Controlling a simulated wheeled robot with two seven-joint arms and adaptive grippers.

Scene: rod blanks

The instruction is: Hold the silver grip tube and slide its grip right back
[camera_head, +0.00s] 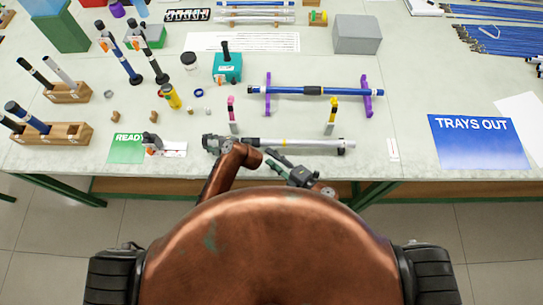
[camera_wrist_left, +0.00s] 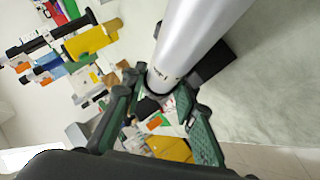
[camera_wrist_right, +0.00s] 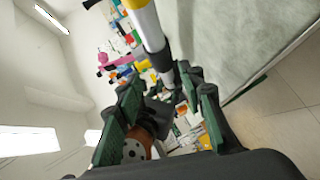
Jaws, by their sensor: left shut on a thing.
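The silver grip tube (camera_head: 310,142) lies lengthwise near the table's front edge. It has a yellow band (camera_head: 284,141) and a dark section (camera_head: 252,141) towards its left end, which looks like the grip. My left gripper (camera_head: 215,143) is at the tube's left end; in the left wrist view its fingers (camera_wrist_left: 160,92) are shut on the silver tube (camera_wrist_left: 196,38). My right gripper (camera_head: 270,156) is just in front of the tube. In the right wrist view its fingers (camera_wrist_right: 165,82) are apart, with the tube (camera_wrist_right: 145,25) passing beyond the tips. Contact there cannot be told.
A black block (camera_head: 341,149) sits at the tube's right end. Pink-topped (camera_head: 232,112) and yellow-topped (camera_head: 330,115) uprights stand behind the tube. A blue tube rests on purple stands (camera_head: 367,96). A green READY card (camera_head: 127,147) lies left; a blue TRAYS OUT sheet (camera_head: 478,145) lies right.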

